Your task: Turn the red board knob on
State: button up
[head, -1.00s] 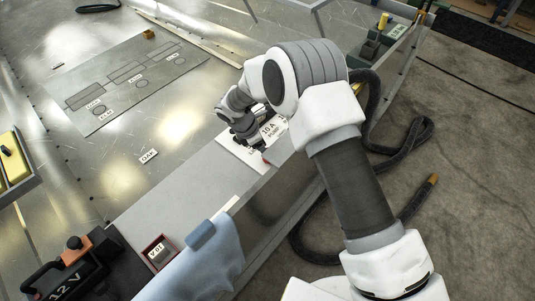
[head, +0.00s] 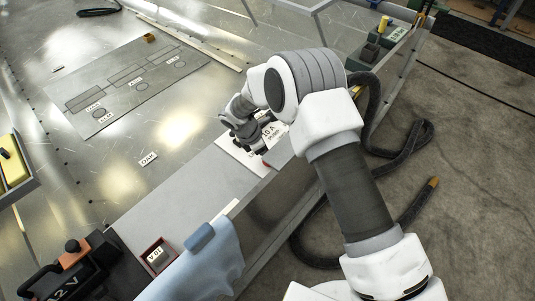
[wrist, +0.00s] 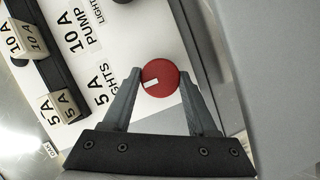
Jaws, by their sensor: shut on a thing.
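The red knob (wrist: 160,78) is round with a white pointer mark on its lower left part. It sits on the white board (wrist: 180,28), which carries printed labels such as "10 A PUMP" and "5 A LIGHTS". My gripper (wrist: 158,82) has a finger on each side of the knob and is shut on it. In the head view the board (head: 231,153) lies on the grey bench strip, with my gripper (head: 258,150) over its near edge. A little of the red knob (head: 265,163) shows there beside the fingers.
Tan fuse blocks marked "10 A" (wrist: 27,40) and "5 A" (wrist: 60,105) sit in a black holder on the board. A dark knob lies at the top of the wrist view.

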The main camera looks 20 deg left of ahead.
jog(key=m, duration=0.2)
jog(key=m+g+b, duration=0.1)
jog(key=m, duration=0.1)
jog(key=shift+w+m+g+h, duration=0.15)
jog(key=shift+m+g+h, duration=0.15)
jog(key=shift+h, duration=0.1)
jog(key=m+g, duration=0.1)
jog(key=m, duration=0.2)
jog(key=shift+w+a+m+b, duration=0.1)
jog(key=shift+m+b, duration=0.2)
jog(key=shift+b, duration=0.05)
jog(key=m+g+b, duration=0.1)
jog(key=m+g, duration=0.1)
jog(key=m, duration=0.2)
jog(key=shift+w, duration=0.1)
jog(key=shift+w+m+g+y, duration=0.1)
jog(key=shift+m+g+y, duration=0.45)
jog(key=shift+m, duration=1.65)
jog(key=shift+g, duration=0.25)
jog(key=o, duration=1.1)
